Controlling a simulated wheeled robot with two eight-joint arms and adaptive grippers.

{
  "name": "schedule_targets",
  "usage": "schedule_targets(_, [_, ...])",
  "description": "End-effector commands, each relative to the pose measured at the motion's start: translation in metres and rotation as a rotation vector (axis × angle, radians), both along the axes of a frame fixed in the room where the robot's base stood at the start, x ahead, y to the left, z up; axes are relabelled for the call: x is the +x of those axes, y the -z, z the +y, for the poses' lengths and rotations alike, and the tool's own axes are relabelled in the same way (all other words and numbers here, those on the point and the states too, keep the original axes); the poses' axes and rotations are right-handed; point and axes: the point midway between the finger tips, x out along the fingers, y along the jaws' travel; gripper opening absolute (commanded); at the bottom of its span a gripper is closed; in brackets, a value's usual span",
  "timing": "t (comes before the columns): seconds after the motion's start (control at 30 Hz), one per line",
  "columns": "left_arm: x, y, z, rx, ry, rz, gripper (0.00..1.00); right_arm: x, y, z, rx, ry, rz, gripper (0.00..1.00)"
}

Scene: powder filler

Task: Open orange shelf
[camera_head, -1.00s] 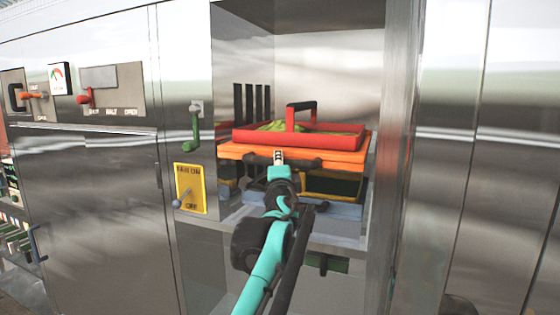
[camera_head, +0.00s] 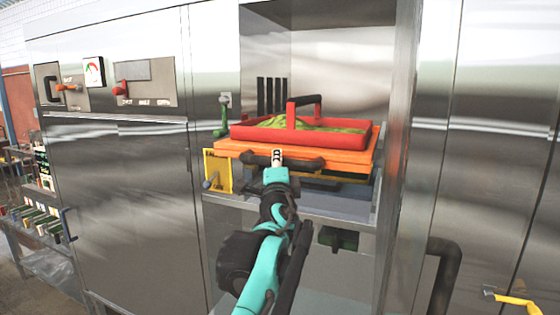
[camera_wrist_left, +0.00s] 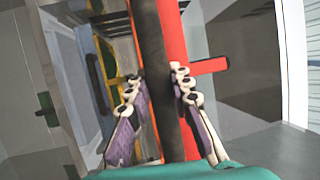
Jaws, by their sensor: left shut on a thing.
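The orange shelf (camera_head: 345,158) sticks out of an open bay in a steel cabinet. It carries a red tray (camera_head: 345,138) with green powder and a black-and-red handle. The orange shelf has a dark bar handle (camera_head: 310,163) at its front. My left gripper (camera_head: 277,166) is at this handle. In the left wrist view its fingers (camera_wrist_left: 157,92) are either side of the dark bar (camera_wrist_left: 154,50), shut on it. My right gripper is not in view.
A yellow switch panel (camera_head: 218,170) and a green lever (camera_head: 223,122) are left of the bay. A lower grey-blue shelf (camera_head: 335,203) lies under the orange one. The bay's right wall (camera_head: 400,150) is close to the shelf. Black and yellow pipes are at lower right.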

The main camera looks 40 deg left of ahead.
Motion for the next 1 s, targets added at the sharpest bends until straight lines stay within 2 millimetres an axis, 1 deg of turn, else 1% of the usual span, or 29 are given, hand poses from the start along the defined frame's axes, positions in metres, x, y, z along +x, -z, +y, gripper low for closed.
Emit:
schedule_targets(0.37, [-0.001, 0.000, 0.000, 0.000, -0.001, 0.000, 0.00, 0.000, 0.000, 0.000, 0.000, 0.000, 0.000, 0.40])
schedule_targets(0.4, [-0.001, 0.000, 0.000, 0.000, -0.001, 0.000, 0.31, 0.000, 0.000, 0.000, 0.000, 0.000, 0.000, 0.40])
schedule_targets(0.43, [-0.001, 0.000, 0.000, 0.000, -0.001, 0.000, 0.39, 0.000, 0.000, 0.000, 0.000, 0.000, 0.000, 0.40])
schedule_targets(0.47, [-0.001, 0.000, 0.000, 0.000, -0.001, 0.000, 0.43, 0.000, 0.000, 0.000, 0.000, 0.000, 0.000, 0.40])
schedule_targets(0.8, [-0.003, 0.000, -0.002, 0.000, 0.000, 0.000, 0.43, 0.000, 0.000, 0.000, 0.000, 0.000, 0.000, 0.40])
schedule_targets(0.87, [-0.007, 0.001, -0.006, 0.000, 0.001, 0.000, 0.43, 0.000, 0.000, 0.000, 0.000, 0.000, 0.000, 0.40])
schedule_targets(1.0, [-0.024, 0.005, -0.020, 0.000, 0.002, -0.001, 0.43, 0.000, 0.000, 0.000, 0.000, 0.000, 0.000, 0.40])
